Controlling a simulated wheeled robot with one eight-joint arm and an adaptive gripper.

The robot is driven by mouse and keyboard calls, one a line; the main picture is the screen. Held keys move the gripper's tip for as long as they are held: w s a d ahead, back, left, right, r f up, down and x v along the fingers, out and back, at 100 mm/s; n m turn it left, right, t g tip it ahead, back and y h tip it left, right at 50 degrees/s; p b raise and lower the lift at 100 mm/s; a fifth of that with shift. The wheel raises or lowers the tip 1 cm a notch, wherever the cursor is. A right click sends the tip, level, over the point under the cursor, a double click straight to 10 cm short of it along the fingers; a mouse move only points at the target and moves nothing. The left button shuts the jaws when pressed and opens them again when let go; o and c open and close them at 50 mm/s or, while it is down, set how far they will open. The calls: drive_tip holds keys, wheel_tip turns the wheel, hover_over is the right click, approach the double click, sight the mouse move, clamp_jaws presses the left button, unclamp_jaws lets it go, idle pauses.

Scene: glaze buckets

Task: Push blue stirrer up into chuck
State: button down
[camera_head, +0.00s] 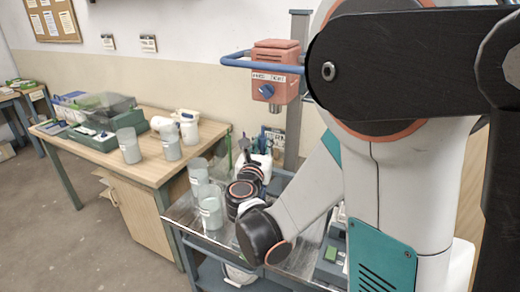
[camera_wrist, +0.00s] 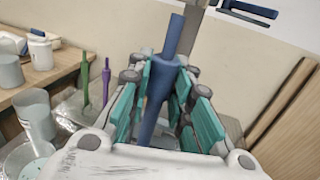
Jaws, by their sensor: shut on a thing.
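The blue stirrer (camera_wrist: 162,80) stands near upright between the teal pads of my gripper (camera_wrist: 164,72) in the wrist view. My gripper is shut on it, with the thin shaft sticking up above the fingers. The lower end of the stirrer is hidden by my gripper's body. The red mixer head (camera_head: 275,68) is on an upright post in the head view, with the chuck (camera_head: 274,107) under it. The stirrer cannot be made out clearly in the head view.
A green stirrer (camera_wrist: 84,78) and a purple stirrer (camera_wrist: 106,80) stand at the left in the wrist view. Grey-green buckets (camera_head: 211,213) stand on the metal cart (camera_head: 180,213) beside my wrist. A wooden bench (camera_head: 155,172) with more containers is at the left.

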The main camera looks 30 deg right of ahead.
drive_tip(key=w+d, duration=0.5)
drive_tip(key=d, duration=0.2)
drive_tip(key=shift+w, duration=0.25)
idle(0.3)
idle(0.5)
drive_tip(key=shift+s+b, duration=0.1)
drive_tip(key=shift+b, duration=0.2)
idle(2.5)
drive_tip(key=shift+r+p, duration=0.65)
drive_tip(key=shift+r, duration=0.4)
idle(2.4)
